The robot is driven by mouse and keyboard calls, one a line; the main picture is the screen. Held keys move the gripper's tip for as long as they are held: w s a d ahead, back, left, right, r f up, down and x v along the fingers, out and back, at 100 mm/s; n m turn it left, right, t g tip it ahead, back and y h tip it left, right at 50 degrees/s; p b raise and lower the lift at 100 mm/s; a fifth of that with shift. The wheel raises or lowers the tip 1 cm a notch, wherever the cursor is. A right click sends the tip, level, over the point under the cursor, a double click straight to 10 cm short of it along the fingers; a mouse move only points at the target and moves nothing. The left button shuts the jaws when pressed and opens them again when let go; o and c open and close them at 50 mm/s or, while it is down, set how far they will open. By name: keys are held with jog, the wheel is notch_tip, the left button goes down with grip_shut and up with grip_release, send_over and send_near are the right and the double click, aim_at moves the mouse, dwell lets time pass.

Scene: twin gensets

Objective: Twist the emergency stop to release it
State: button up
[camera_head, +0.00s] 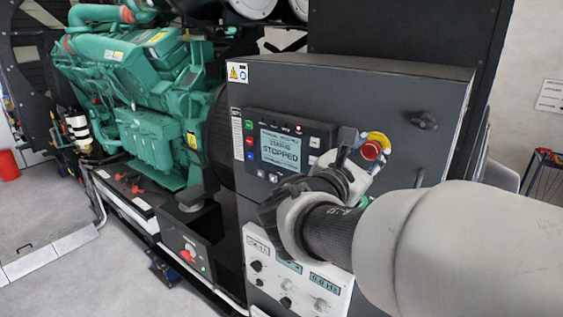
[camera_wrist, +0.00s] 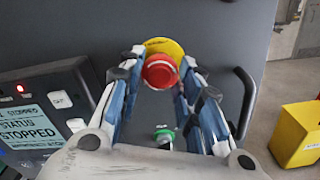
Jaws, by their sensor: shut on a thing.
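The emergency stop is a red mushroom button (camera_head: 372,150) on a yellow disc (camera_head: 380,139), on the front of the dark control cabinet (camera_head: 400,86). In the wrist view the red button (camera_wrist: 160,71) sits between the fingertips of my gripper (camera_wrist: 161,68), with the yellow disc (camera_wrist: 165,46) behind it. My gripper is shut on the button, one finger on each side. In the head view my gripper (camera_head: 365,146) reaches the button from below, and my arm covers the cabinet's lower right.
A display panel (camera_head: 283,146) reading STOPPED is left of the button. A green button (camera_wrist: 164,135) lies below the red one. A dark handle (camera_wrist: 244,103) stands out to the right. A yellow box (camera_wrist: 296,134) is farther right. A green engine (camera_head: 140,100) stands at left.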

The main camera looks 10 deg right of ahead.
jog(key=m+b, duration=0.2)
jog(key=b, duration=0.1)
jog(key=shift+s+a+f, duration=0.1)
jog(key=shift+s+f, duration=0.05)
jog(key=shift+m+b, duration=0.6)
jog(key=shift+b, duration=0.1)
jog(key=shift+r, duration=0.25)
jog(key=o, duration=1.1)
jog(key=shift+f, duration=0.1)
jog(key=v, duration=1.1)
jog(key=shift+s+a, duration=0.25)
